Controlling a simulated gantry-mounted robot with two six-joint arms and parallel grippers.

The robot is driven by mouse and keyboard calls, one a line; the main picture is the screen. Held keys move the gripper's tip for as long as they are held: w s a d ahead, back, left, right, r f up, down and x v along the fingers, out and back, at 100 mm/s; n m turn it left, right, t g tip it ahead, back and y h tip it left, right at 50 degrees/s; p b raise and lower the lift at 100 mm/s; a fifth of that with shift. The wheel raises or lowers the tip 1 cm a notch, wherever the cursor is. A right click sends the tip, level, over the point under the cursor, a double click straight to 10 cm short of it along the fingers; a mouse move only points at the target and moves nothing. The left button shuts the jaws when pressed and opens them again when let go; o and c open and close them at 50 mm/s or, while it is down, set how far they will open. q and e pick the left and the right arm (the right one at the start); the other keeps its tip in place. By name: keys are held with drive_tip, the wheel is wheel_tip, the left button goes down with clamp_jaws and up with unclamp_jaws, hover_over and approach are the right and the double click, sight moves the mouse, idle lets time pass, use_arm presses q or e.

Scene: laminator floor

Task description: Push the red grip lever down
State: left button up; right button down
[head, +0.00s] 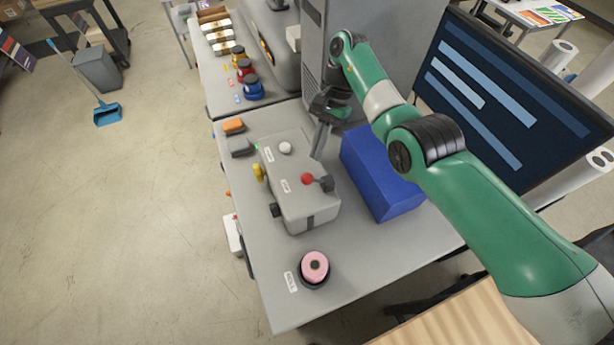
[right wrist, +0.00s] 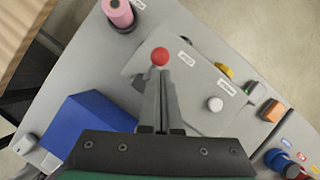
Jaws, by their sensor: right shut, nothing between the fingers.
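The red grip lever, seen as a red ball knob (head: 307,179) with a dark bracket beside it, is on top of the light grey machine box (head: 303,215). My right gripper (head: 318,154) is shut and empty, pointing down at the back right edge of the box, behind the knob. In the right wrist view the closed fingers (right wrist: 161,82) point toward the red knob (right wrist: 160,56), which appears just beyond their tips. Whether they touch the lever I cannot tell. The lever's arm is mostly hidden by the fingers there. My left gripper is not in view.
A blue box (head: 381,175) stands close right of the machine. A white knob (head: 285,147) and yellow knob (head: 258,172) are on the machine. A pink roll (head: 315,266) stands at the table's front. A large monitor (head: 510,95) is at the right, behind my arm.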

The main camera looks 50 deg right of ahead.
sight(311, 177)
drive_tip(key=x, duration=0.5)
drive_tip(key=shift+a+f, duration=0.15)
drive_tip(key=shift+f, duration=0.25)
wheel_tip(311, 177, down, 4)
drive_tip(key=b, duration=0.3)
drive_tip(key=shift+s+f+b, duration=0.1)
drive_tip(key=shift+f+b, duration=0.1)
drive_tip(key=shift+b, duration=0.2)
drive_tip(key=shift+r, duration=0.15)
drive_tip(key=d+b, duration=0.1)
drive_tip(key=b, duration=0.2)
drive_tip(key=d+b, duration=0.1)
drive_tip(key=b, duration=0.2)
drive_tip(key=shift+w+d+r, duration=0.1)
drive_tip(key=shift+w+d, duration=0.2)
drive_tip(key=shift+d, duration=0.1)
drive_tip(key=shift+d+r, duration=0.1)
drive_tip(key=shift+r, duration=0.3)
